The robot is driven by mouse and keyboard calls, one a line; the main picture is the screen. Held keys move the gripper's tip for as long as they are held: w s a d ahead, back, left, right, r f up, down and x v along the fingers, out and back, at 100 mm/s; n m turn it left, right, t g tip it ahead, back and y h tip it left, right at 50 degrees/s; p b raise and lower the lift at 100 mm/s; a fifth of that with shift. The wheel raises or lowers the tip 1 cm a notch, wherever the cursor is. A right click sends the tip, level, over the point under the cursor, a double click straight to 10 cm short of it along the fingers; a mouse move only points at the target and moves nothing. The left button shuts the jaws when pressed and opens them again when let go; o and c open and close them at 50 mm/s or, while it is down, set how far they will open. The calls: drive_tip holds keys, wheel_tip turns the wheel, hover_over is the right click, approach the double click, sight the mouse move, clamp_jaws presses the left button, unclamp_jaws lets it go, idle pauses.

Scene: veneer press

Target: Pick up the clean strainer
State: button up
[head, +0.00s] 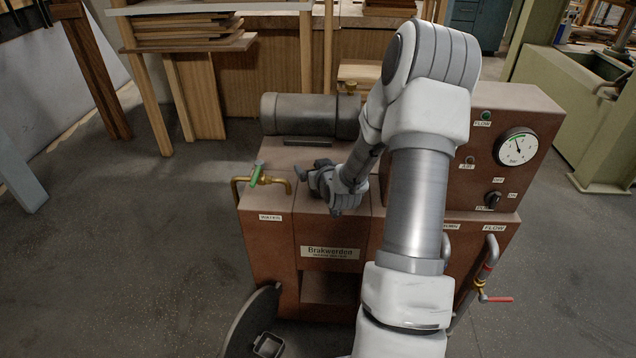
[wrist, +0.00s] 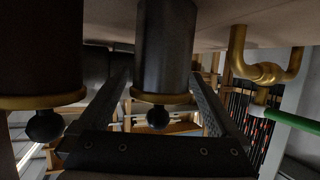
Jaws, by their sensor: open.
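My gripper (head: 318,178) is over the top of the brown press, left of the gauge panel. In the wrist view my gripper (wrist: 160,82) is open, with one dark finger on each side of a dark cylinder (wrist: 166,40). This cylinder has a brass rim and a black knob, and looks like a strainer housing. I cannot tell whether the fingers touch it. A second similar cylinder (wrist: 40,45) is at the left of the wrist view. I cannot tell which is the clean strainer. My gripper and arm hide much of this spot in the head view.
A brass pipe (head: 275,182) with a green handle (head: 257,173) is close left of my gripper; the pipe also shows in the wrist view (wrist: 265,72). A grey tank (head: 310,114) lies behind. A gauge (head: 516,147) and red-handled valve (head: 497,299) are at right.

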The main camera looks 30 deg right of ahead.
drive_tip(key=c, duration=1.5)
